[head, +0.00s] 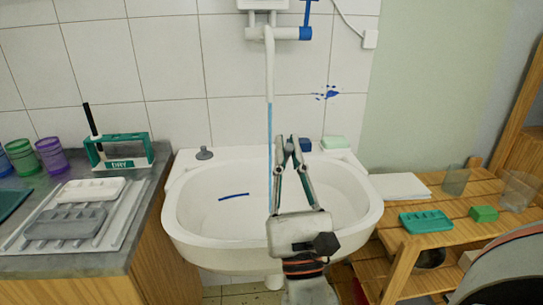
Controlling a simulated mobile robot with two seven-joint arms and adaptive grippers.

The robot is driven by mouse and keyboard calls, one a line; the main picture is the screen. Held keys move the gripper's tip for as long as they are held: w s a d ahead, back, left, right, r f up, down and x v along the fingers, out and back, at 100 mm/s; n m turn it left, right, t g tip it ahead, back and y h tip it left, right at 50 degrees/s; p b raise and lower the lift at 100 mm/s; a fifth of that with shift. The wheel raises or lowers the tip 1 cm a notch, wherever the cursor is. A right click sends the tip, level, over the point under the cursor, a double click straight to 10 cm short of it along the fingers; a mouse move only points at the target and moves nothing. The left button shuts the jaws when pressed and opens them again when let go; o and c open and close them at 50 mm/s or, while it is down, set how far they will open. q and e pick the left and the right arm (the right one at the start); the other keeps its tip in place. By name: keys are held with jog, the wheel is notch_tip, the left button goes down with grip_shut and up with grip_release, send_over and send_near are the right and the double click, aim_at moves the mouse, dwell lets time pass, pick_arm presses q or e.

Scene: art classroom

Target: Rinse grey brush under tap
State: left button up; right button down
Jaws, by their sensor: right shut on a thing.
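My right gripper (290,146) is raised in front of the white basin (372,212), fingers pointing up. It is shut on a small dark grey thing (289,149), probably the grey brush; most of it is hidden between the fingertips. The white tap (269,62) with a blue lever (307,14) hangs on the wall above. A thin blue water stream (270,125) falls from its spout into the basin. The held thing appears just right of the stream; I cannot tell whether they touch. My left gripper is not in view.
Left counter (75,262): green DRY rack (125,163) with a black-handled brush (92,119), trays (66,222), coloured cups (52,154). A grey plug (204,153) and green soap (334,142) sit on the basin rim. A wooden shelf (440,240) with clear cups (518,190) stands right.

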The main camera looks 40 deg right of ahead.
jog(key=shift+w+a+f, duration=0.1)
jog(key=shift+w+a, duration=0.05)
jog(key=shift+a, duration=0.05)
jog(key=shift+w+d, duration=0.55)
jog(key=shift+w, duration=0.2)
jog(key=shift+w+d, duration=0.5)
jog(key=shift+w, duration=0.35)
jog(key=shift+w+d, duration=0.55)
jog(key=shift+w, duration=0.35)
jog(key=shift+w+d, duration=0.5)
jog(key=shift+w, duration=0.35)
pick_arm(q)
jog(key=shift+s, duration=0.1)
pick_arm(e)
jog(key=w+d, duration=0.2)
jog(key=w, duration=0.1)
jog(key=shift+w, duration=0.2)
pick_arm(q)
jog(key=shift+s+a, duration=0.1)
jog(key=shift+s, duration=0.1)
pick_arm(e)
jog(key=shift+s+d, duration=0.15)
jog(key=shift+d, duration=0.1)
